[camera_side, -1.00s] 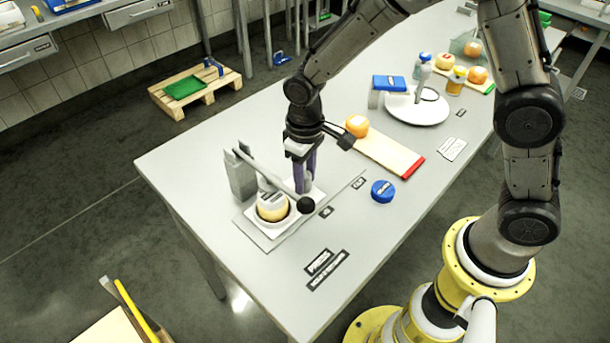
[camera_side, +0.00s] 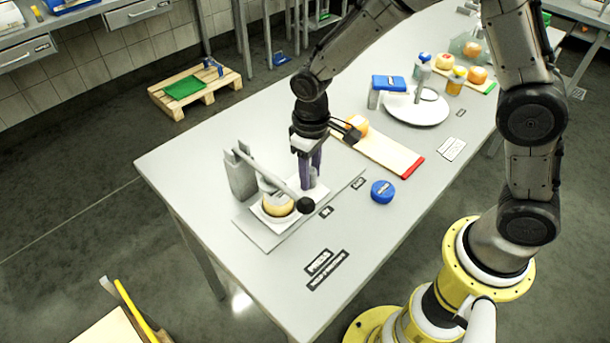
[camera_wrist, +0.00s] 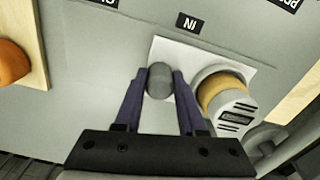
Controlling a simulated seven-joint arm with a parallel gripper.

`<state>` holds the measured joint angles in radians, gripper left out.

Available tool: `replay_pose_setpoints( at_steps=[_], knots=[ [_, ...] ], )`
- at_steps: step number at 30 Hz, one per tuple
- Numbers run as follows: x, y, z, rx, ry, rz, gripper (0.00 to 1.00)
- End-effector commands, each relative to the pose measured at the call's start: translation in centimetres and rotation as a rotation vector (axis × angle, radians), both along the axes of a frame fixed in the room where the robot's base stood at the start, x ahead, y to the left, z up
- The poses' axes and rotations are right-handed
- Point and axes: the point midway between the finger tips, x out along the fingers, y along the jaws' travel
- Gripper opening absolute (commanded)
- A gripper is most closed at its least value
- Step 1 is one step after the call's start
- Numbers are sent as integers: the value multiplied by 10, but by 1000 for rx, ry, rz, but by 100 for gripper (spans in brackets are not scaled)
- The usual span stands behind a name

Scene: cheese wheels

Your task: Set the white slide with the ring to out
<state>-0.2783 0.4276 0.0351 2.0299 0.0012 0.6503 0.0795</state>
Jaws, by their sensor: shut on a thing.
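The white slide (camera_side: 316,194) lies on a grey base plate (camera_side: 255,233) under the lever press, and it also shows in the wrist view (camera_wrist: 182,52). A yellow cheese (camera_side: 279,205) sits on it in the ring, partly under the press head (camera_wrist: 236,117). My gripper (camera_side: 311,180) is shut on the slide's grey knob (camera_wrist: 159,80), one purple finger on each side in the wrist view. The IN label (camera_wrist: 187,22) is beside the slide; the OUT label (camera_side: 358,184) is farther right along the plate in the side view.
The press lever's black ball (camera_side: 306,205) hangs close to my fingers in the side view. A blue round piece (camera_side: 382,191) stands to the right. A board (camera_side: 385,153) with an orange cheese (camera_side: 357,124) lies behind.

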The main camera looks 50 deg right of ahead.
Motion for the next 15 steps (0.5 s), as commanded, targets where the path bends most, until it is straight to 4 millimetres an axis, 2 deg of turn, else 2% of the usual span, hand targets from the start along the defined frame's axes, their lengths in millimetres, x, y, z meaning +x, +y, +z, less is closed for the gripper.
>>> replay_pose_setpoints(
  at_steps=[3,9,15],
  knots=[
    [1,-33,2,0,-3,-11,0],
    [1,-78,1,0,-4,-9,0],
    [1,-98,2,0,-5,-4,0]
  ],
)
